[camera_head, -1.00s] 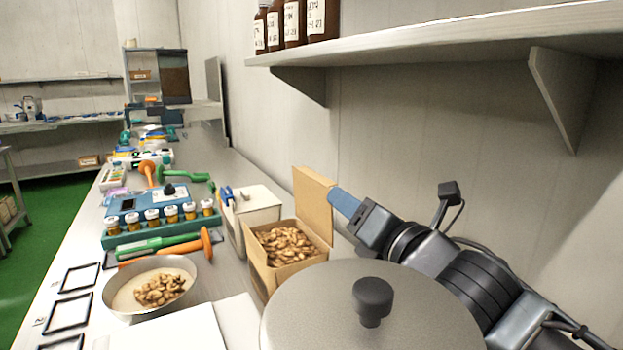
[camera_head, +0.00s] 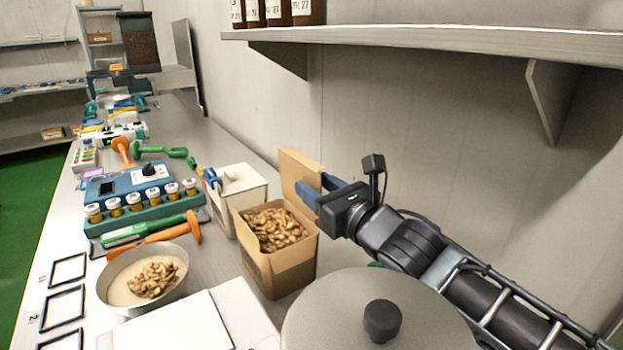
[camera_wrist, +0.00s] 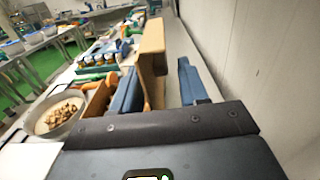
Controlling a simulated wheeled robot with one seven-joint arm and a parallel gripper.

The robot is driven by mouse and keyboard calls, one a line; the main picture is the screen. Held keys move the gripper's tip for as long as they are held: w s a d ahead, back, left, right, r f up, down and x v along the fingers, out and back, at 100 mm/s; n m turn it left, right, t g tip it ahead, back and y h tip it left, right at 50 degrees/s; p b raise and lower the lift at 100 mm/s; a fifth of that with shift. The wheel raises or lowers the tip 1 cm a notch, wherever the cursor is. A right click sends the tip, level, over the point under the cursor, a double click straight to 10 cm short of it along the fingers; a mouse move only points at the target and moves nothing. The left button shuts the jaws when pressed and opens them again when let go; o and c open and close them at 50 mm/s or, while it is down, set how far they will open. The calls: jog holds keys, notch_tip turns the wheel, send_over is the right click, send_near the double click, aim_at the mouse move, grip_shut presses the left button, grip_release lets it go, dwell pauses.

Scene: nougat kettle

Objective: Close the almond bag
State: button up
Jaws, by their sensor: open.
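The almond bag (camera_head: 274,268) looks like an open tan box full of brown almonds (camera_head: 276,230), standing on the bench. Its flap (camera_head: 301,170) stands up at the back, on the wall side. My gripper (camera_head: 318,188) is open at the flap's right edge. In the wrist view, the flap (camera_wrist: 152,62) rises between the two blue fingers of my gripper (camera_wrist: 158,88). The left finger is on the box side and the right finger is on the wall side, with a gap to the flap. Part of the box is hidden by the left finger in that view.
A large grey lidded kettle (camera_head: 345,315) stands in front of the box, under my arm. A bowl of nuts (camera_head: 143,280) is to the left. A white box (camera_head: 240,195) stands behind. A shelf (camera_head: 430,42) overhangs on the right, and the wall is close.

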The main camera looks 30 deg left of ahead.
jog(key=shift+x, duration=1.05)
jog(key=shift+c, duration=0.4)
grip_shut()
